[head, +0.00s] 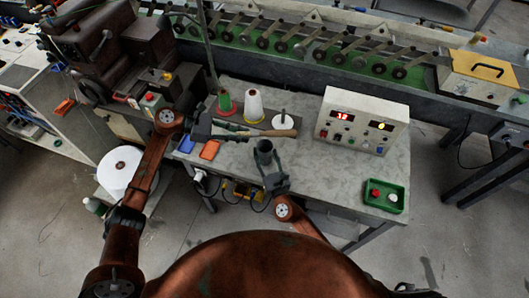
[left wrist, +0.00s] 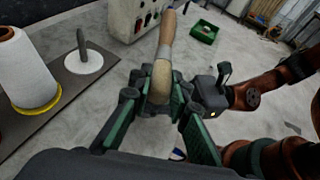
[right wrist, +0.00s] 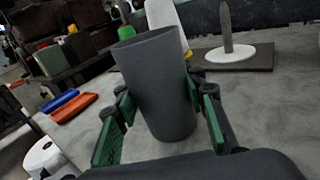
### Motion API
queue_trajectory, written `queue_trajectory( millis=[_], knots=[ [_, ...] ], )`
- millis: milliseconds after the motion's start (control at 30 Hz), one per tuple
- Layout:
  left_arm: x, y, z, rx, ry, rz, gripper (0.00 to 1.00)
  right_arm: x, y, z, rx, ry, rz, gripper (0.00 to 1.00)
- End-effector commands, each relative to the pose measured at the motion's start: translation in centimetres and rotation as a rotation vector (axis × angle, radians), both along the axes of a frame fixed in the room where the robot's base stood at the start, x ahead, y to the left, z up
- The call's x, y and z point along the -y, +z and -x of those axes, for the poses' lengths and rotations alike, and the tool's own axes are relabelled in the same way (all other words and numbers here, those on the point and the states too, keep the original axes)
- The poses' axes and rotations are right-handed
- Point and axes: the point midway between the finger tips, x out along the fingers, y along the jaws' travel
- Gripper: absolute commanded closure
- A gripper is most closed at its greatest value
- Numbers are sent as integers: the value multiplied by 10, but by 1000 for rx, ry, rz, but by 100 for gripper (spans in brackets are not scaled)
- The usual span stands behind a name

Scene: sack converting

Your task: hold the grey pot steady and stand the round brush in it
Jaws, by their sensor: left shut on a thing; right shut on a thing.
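The grey pot (head: 264,151) stands upright near the front edge of the grey table in the head view. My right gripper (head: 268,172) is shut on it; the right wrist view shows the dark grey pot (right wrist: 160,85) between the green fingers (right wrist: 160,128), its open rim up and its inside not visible. My left gripper (head: 232,132) is shut on the round brush, whose wooden handle (head: 258,134) points right, just behind the pot. The brush is outside the pot.
A green cone (head: 224,103), a white cone (head: 253,106) and a white disc with a peg (head: 283,122) stand behind the brush. A control box (head: 362,120) and a green tray (head: 397,205) are to the right. Blue (head: 187,143) and orange (head: 209,150) bins lie left.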

Motion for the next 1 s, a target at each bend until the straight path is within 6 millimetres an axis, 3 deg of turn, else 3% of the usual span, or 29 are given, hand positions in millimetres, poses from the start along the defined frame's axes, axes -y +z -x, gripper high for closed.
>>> queue_trajectory(
  millis=[500,833,867,1000],
  knots=[
    [0,-33,0,0,0,0,100,0,0,0,0,0,0,86],
    [0,-35,0,0,0,0,100,0,0,0,0,0,0,86],
    [0,-35,0,0,0,0,82,0,0,0,0,0,0,86],
    [0,-35,0,0,0,0,72,0,0,0,-1,0,0,86]
  ],
)
